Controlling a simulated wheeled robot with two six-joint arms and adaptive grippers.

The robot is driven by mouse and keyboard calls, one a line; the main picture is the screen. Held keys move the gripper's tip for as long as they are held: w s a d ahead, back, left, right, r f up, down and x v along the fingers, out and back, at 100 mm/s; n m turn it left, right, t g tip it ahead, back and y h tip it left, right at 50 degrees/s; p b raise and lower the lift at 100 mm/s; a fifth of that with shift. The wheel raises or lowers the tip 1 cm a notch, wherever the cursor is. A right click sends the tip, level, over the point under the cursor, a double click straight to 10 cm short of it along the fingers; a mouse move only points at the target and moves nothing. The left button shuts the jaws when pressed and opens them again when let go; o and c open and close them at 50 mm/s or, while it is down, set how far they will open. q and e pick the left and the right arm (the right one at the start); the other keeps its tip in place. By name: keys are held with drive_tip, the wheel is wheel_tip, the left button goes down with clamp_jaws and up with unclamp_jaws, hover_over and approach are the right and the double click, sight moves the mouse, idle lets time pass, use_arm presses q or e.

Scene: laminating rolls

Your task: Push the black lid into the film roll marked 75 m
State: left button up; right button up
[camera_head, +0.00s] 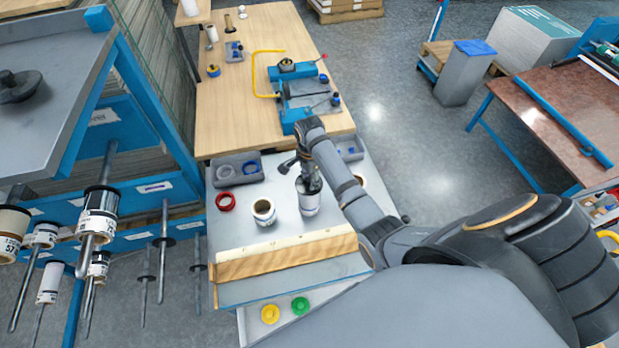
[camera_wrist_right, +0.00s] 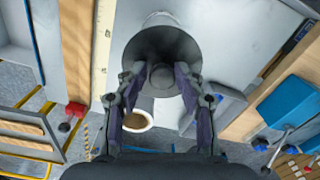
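My right gripper (camera_head: 307,180) is over a white film roll (camera_head: 309,204) standing upright on the grey bench. In the right wrist view its two fingertips (camera_wrist_right: 162,74) sit on either side of the knob of a black lid (camera_wrist_right: 158,48), closed on it. The lid's disc lies over the roll's top end, and a strip of the white roll (camera_wrist_right: 162,17) shows beyond it. I cannot tell how deep the lid sits. The mark on this roll is too small to read. My left gripper is not in view.
A second roll with an open brown core (camera_head: 264,211) stands just left, beside a red ring (camera_head: 225,201). A wooden bar (camera_head: 286,256) edges the front. Yellow (camera_head: 270,314) and green (camera_head: 300,306) caps lie below. Rolls hang on a rack at left; another black lid (camera_head: 18,86) lies on its top.

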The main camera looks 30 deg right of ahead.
drive_tip(key=shift+r, duration=0.1)
wheel_tip(320, 180, up, 7)
drive_tip(key=shift+r, duration=0.15)
idle(0.4)
